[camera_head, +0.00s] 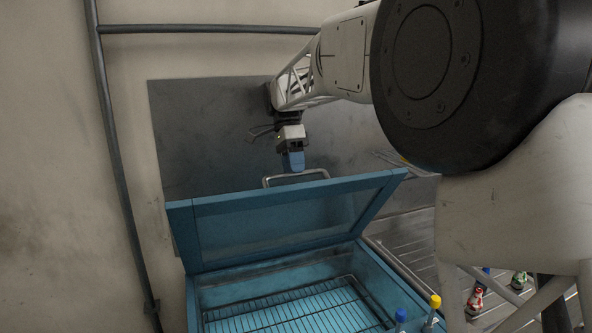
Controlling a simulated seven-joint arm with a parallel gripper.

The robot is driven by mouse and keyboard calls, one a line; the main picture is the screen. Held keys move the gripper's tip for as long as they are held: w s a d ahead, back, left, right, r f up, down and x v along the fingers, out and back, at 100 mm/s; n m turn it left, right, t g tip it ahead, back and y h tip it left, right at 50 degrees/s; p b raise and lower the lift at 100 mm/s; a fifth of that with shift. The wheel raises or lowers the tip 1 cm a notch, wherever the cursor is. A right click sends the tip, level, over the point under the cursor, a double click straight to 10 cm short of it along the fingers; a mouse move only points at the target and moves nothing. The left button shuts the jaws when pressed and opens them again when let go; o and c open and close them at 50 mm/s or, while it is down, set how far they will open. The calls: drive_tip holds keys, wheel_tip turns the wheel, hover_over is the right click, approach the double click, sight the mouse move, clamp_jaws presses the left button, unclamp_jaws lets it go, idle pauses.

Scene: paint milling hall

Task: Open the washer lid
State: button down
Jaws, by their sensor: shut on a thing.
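The blue washer (195,305) stands low in the middle of the view. Its lid (280,228) is raised and tilted up at the back, with a dark window panel in a blue frame. A metal bar handle (297,174) sticks up from the lid's top edge. My gripper (292,168) is at the handle, with its blue fingertips shut on it. The exact contact behind the fingertips is hard to see. Inside the open washer a wire rack (285,314) shows.
Small red (476,298) and green (519,280) bottles are on a slatted metal surface (412,238) at right. A pipe (120,170) runs down the left wall.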

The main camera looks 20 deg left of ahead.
drive_tip(key=c, duration=1.9)
unclamp_jaws()
drive_tip(key=shift+a+f, duration=0.1)
drive_tip(key=shift+f, duration=0.8)
drive_tip(key=o, duration=0.8)
drive_tip(key=shift+w, duration=0.1)
drive_tip(key=shift+r, duration=0.55)
drive_tip(key=shift+v, duration=3.75)
